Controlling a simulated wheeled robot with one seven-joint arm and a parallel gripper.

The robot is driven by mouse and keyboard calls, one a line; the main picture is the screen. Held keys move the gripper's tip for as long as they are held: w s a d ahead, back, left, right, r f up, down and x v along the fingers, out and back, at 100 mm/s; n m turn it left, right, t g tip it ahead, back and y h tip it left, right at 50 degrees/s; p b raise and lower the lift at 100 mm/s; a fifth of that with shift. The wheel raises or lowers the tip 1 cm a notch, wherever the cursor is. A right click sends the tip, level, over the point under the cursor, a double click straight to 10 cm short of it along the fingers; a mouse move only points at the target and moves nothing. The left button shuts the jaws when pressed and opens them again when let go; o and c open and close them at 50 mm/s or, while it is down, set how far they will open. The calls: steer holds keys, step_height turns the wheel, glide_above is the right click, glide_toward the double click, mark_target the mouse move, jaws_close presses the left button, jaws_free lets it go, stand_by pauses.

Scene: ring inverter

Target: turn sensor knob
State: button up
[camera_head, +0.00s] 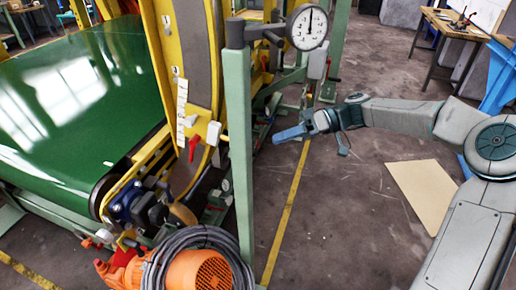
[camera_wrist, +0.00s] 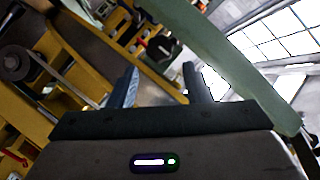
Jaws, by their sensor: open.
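My gripper (camera_head: 291,133) is in the head view, at the end of my arm, which reaches in from the right. Its blue fingers point left toward the green post and are apart from the machine. In the wrist view my gripper (camera_wrist: 160,82) shows two spread fingers with nothing between them. I cannot single out the sensor knob for sure. A small grey box (camera_head: 317,64) hangs below a round dial gauge (camera_head: 308,27), above my gripper. In the wrist view a dark block with a pale front (camera_wrist: 163,48) lies beyond the fingertips, blurred.
A green post (camera_head: 240,150) stands left of my gripper. Behind it are the yellow machine frame, a red lever (camera_head: 194,148) and a green conveyor belt (camera_head: 70,95). An orange motor (camera_head: 200,270) sits low in front. The floor below my arm is clear except for a beige sheet (camera_head: 424,192).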

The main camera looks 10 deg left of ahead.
steer(key=x, duration=0.7)
steer(key=shift+b, duration=0.35)
steer(key=c, duration=0.7)
steer(key=shift+d, duration=0.1)
